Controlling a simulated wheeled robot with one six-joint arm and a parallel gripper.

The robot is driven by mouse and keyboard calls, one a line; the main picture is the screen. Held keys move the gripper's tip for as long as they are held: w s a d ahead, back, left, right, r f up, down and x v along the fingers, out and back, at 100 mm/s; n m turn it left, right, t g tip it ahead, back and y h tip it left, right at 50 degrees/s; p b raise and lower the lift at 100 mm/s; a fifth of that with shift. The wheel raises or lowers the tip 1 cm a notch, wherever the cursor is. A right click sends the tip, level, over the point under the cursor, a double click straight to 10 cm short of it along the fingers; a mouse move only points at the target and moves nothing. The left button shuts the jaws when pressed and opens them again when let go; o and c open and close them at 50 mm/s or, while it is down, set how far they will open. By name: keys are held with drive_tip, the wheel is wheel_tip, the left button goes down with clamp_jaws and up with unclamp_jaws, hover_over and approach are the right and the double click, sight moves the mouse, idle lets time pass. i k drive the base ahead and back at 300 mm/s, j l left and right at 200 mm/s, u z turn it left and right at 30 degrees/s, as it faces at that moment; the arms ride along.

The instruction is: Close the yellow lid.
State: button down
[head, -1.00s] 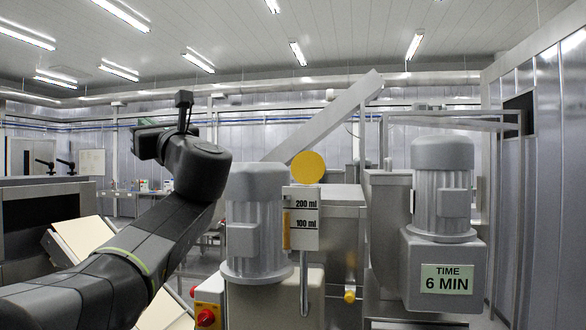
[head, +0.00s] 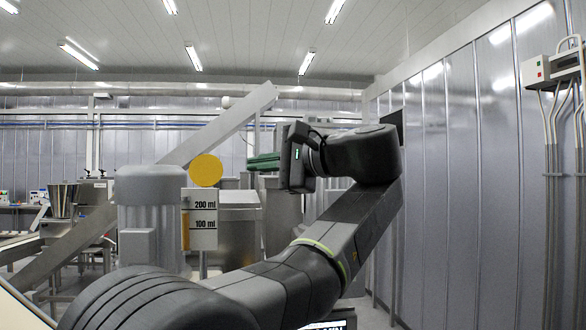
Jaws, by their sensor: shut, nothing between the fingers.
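The yellow lid (head: 206,170) is a round disc standing upright, its flat face toward me, above a white measuring panel (head: 203,221) marked 200 ml and 100 ml. A strip of yellow shows at the panel's left edge. My gripper (head: 250,162) is to the right of the lid, with its green fingers pointing left toward it. The fingers are shut and empty. A gap shows in the picture between the fingertips and the lid; the depth between them is hard to tell.
A grey ribbed motor (head: 150,218) stands just left of the panel. A steel tank (head: 238,222) is behind the panel, and a slanted conveyor (head: 222,125) rises behind the lid. A metal wall (head: 470,180) with a switch box (head: 549,72) runs along the right.

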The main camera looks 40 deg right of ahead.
sight(206, 170)
drive_tip(key=l+z, duration=0.1)
drive_tip(key=z, duration=0.35)
drive_tip(key=i+l+z, duration=0.1)
drive_tip(key=z, duration=0.4)
drive_tip(key=l+z, duration=0.1)
drive_tip(key=z, duration=0.35)
drive_tip(key=i+l, duration=0.15)
drive_tip(key=i, duration=0.15)
drive_tip(key=u, duration=0.4)
drive_tip(key=i+l+u, duration=0.1)
drive_tip(key=u, duration=0.3)
drive_tip(key=l+u, duration=0.15)
drive_tip(key=u, duration=0.3)
drive_tip(key=i+l+u, duration=0.1)
drive_tip(key=u, duration=0.3)
drive_tip(key=l+u, duration=0.15)
drive_tip(key=u, duration=0.25)
